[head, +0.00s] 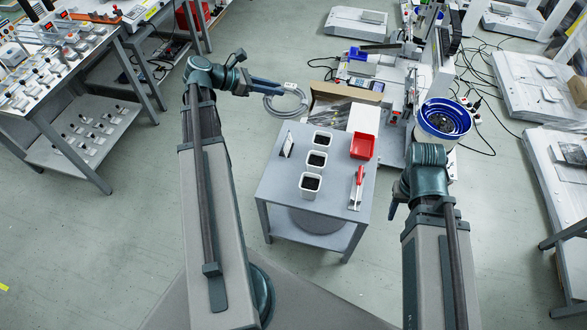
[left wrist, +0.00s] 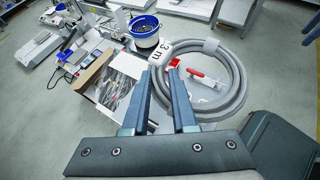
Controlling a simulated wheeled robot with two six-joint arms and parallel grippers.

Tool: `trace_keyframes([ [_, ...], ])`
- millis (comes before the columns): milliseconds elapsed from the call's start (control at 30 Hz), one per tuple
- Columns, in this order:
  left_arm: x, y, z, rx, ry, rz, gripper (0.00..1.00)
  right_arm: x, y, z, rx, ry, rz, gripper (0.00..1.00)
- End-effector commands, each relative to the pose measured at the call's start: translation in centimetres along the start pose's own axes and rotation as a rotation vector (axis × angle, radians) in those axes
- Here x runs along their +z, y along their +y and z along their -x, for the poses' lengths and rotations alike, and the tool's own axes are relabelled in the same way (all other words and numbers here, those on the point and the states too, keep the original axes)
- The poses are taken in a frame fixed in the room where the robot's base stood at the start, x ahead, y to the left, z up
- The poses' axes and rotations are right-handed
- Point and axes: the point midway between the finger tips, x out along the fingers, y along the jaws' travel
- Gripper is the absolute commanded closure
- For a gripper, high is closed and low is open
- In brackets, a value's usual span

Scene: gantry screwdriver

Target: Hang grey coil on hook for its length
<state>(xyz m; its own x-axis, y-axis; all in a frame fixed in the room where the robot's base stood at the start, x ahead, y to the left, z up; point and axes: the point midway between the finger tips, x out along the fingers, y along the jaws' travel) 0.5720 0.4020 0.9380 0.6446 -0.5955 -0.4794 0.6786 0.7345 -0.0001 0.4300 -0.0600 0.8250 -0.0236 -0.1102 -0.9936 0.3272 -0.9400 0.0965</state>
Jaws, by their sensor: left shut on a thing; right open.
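My left gripper (head: 283,88) is shut on the grey coil (head: 298,104), at a white tag on it. The coil hangs from the fingers in the air at the back left of the small grey table. In the left wrist view, the coil (left wrist: 241,75) is a round loop of thick grey cable, and its white tag reads "3 m" at the fingertips (left wrist: 163,65). My right gripper (head: 396,199) shows only in part below its wrist, to the right of the small table; it is empty as far as I can see. I cannot make out a hook in either view.
The small table (head: 279,178) carries several white pots, a red tray (head: 362,146) and a red-handled tool (head: 356,188). Behind it are an open cardboard box (head: 345,93) and a blue-rimmed bucket (head: 428,137). Cluttered benches stand at left; the floor between is clear.

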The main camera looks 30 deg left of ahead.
Motion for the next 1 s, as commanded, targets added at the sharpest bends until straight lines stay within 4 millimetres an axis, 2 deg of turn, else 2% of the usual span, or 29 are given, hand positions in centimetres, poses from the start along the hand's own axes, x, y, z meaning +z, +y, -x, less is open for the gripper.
trace_keyframes([
  [33, -2.3, 0.0, -1.2, 0.0, -0.001, 0.0, 1.0, -0.2, -0.2, -2.6, 0.001, 0.0, 0.0, 0.5],
  [100, -3.8, 0.0, -2.1, 0.0, -0.001, 0.0, 1.0, -0.3, -0.4, -4.4, 0.001, 0.0, 0.001, 0.5],
  [1000, -23.4, 0.0, -12.8, 0.0, -0.001, 0.0, 1.0, -1.6, -2.4, -26.5, 0.008, 0.001, 0.006, 0.5],
])
